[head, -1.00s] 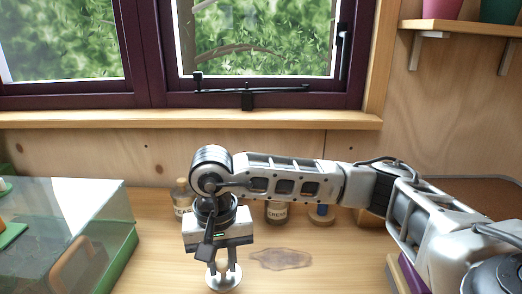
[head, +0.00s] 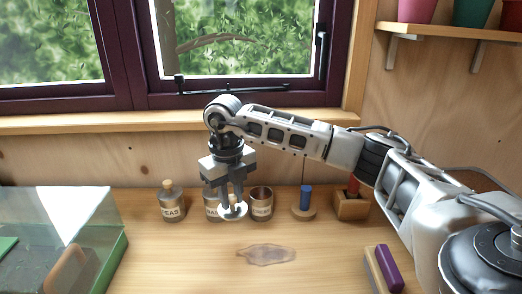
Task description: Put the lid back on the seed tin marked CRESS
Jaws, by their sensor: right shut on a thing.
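The CRESS tin (head: 261,206) stands upright on the bench near the back, with its top open and dark inside. My right gripper (head: 232,203) points down and is shut on a pale round lid (head: 234,212). The lid is held in front of a middle jar (head: 210,207), left of the CRESS tin, and appears apart from the tin. The lid and fingers hide part of the middle jar and its label. A PEAS jar (head: 172,206) with a stopper stands farther left. My left gripper is out of view.
A blue cylinder on a round wooden base (head: 303,212) and a wooden block (head: 351,208) with a red item stand right of the tin. A purple block (head: 389,268) lies front right. A glass-sided case (head: 75,230) fills the left. The bench's middle front is clear.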

